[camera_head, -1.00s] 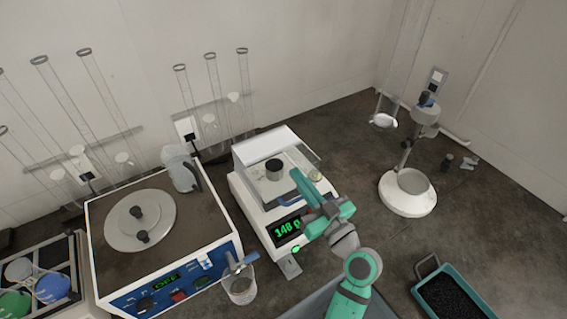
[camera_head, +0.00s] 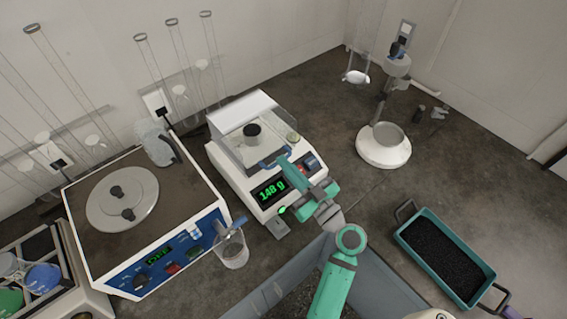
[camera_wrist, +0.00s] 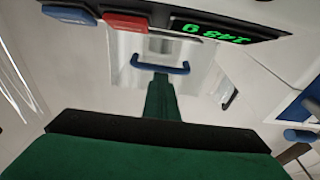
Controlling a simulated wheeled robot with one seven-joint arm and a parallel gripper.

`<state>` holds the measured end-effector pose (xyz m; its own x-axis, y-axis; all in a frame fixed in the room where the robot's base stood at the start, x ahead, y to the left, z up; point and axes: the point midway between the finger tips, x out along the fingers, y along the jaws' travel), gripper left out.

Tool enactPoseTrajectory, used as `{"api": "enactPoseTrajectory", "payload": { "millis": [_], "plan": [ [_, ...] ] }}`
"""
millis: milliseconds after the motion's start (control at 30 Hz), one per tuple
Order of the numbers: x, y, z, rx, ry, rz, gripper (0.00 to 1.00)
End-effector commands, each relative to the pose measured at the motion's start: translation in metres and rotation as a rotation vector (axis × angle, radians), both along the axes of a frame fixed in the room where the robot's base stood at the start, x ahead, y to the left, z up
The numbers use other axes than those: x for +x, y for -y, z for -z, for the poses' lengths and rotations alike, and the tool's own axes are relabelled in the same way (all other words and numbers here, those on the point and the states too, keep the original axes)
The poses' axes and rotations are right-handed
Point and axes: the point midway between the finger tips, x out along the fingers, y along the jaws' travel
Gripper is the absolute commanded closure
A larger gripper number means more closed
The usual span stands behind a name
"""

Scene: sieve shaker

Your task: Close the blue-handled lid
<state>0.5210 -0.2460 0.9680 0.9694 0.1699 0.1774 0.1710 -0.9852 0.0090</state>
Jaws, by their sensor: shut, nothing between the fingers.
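The white balance (camera_head: 222,160) has a clear glass lid with a blue handle (camera_head: 274,160) at its front edge. The lid looks lowered over the weighing chamber, but I cannot tell whether it is fully down. A dark cylindrical weight (camera_head: 252,131) is inside. My gripper (camera_head: 286,163) is shut and empty, with its tip just beside the handle above the balance's front; I cannot tell whether they touch. In the wrist view, the blue handle (camera_wrist: 160,68) lies just beyond the tip of my green fingers (camera_wrist: 161,80).
The green display reads 148 g. A sieve shaker (camera_head: 180,215) and a clear beaker (camera_head: 231,250) stand to the left. A teal tray of black granules (camera_head: 405,238) lies at the lower right. A white round-based stand (camera_head: 383,153) is at the back right.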

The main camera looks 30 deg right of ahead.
Motion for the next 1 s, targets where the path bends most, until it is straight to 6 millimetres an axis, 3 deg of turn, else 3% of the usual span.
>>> {"api": "enactPoseTrajectory", "payload": {
  "millis": [33,367,467,667,700,1000],
  "plan": [
    [-0.001,-0.001,0.02,0.011,-0.036,-0.001,1.0],
    [-0.001,0.0,0.016,0.011,-0.035,-0.001,1.0],
    [-0.002,0.0,0.007,0.009,-0.031,-0.002,1.0],
    [-0.004,-0.002,-0.033,0.0,-0.007,-0.005,1.0],
    [-0.006,-0.002,-0.037,0.001,-0.005,-0.006,1.0],
    [-0.061,0.01,-0.004,0.003,-0.004,-0.002,1.0]
  ]
}}
